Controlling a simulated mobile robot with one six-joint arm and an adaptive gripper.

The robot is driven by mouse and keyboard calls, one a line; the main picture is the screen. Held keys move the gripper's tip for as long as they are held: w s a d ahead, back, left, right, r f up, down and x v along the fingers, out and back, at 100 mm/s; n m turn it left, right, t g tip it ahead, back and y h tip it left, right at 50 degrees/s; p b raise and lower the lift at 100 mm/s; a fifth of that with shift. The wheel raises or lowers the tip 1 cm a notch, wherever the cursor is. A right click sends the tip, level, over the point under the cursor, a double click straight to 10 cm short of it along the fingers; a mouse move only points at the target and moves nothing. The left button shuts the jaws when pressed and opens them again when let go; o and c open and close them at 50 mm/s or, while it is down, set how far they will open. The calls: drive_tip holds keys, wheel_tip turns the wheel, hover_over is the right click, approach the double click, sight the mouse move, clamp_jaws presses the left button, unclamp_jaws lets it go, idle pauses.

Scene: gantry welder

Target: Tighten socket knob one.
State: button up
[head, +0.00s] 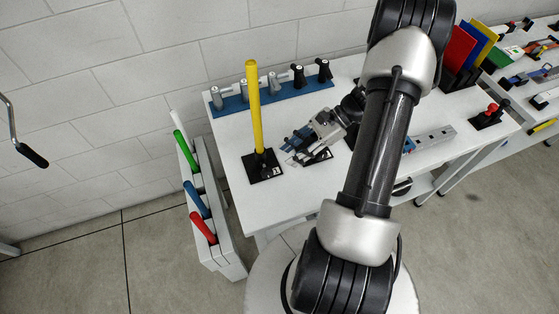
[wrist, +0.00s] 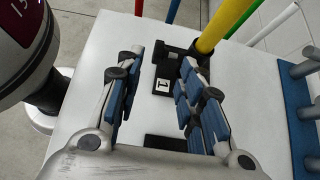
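A yellow pole (head: 254,110) stands upright in a black socket base (head: 263,172) on the white table. The base also shows in the wrist view (wrist: 162,72), with a white label "1" (wrist: 162,86). A small dark raised part (wrist: 171,51) on this base, beside the foot of the pole, may be knob one; its shape is not clear. My gripper (head: 290,148) is just right of the pole in the head view. In the wrist view my gripper (wrist: 163,60) has its blue-padded fingers apart, with the labelled base showing between them and nothing held.
A second black base (head: 320,156) lies partly hidden under my gripper. A blue rack (head: 235,104) with several grey and black handles runs along the back. A side rack (head: 200,205) holds white, green, blue and red poles. The table's front left is clear.

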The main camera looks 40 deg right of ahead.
drive_tip(key=shift+v, duration=1.4)
drive_tip(key=shift+a, duration=0.1)
drive_tip(key=a+r+n+g+h, duration=0.3)
drive_tip(key=a+r+n+h, duration=0.2)
drive_tip(key=a+r+n, duration=0.75)
drive_tip(key=s+a+r+n+t+h, duration=0.4)
drive_tip(key=s+a+r+n, duration=0.4)
drive_tip(key=s+r, duration=0.2)
drive_tip(key=shift+s+r+n+t+h, duration=0.4)
drive_tip(key=shift+r+h, duration=0.3)
drive_tip(key=shift+r, duration=0.1)
